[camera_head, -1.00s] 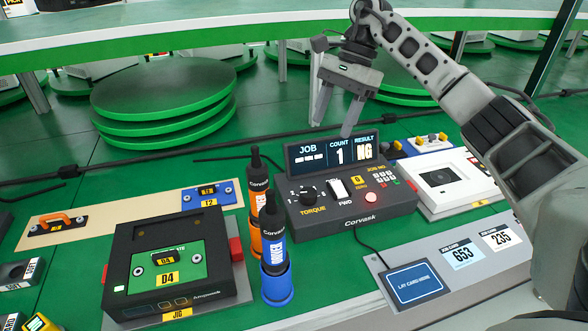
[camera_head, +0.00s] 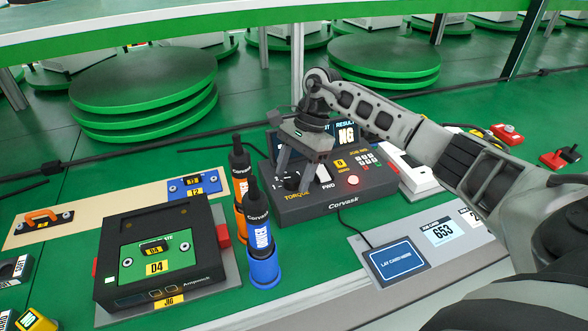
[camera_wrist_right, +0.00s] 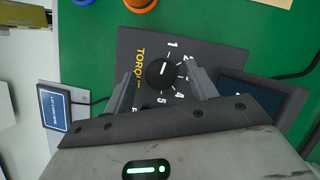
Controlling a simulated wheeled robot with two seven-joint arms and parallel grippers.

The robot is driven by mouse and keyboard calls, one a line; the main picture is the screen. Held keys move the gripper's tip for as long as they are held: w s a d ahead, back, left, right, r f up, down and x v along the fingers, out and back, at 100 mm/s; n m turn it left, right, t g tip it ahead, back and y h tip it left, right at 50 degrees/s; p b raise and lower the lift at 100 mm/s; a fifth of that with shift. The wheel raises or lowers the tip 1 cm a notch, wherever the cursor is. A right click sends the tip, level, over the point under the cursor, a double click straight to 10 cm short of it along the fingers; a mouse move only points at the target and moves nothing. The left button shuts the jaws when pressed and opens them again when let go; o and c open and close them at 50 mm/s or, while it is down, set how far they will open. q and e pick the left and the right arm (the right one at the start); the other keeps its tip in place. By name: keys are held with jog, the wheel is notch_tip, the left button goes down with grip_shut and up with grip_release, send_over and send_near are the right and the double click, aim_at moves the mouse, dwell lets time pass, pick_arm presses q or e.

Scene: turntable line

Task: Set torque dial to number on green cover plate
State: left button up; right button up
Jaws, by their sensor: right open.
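The green cover plate (camera_head: 182,262) lies in the black jig at the lower left. Its yellow label (camera_head: 157,267) reads what looks like D4. The torque dial (camera_head: 292,182), a round black knob, is at the left of the dark controller (camera_head: 330,201). My left gripper is not in view.
Orange (camera_head: 240,185) and blue (camera_head: 261,240) screwdrivers stand upright between jig and controller. A grey panel with a blue screen (camera_head: 397,260) and job cards, one reading 653 (camera_head: 443,231), lies at the front right. My right arm partly covers the controller's display.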

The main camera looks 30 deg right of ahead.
jog(key=shift+c, duration=0.4)
jog(key=c, duration=0.9)
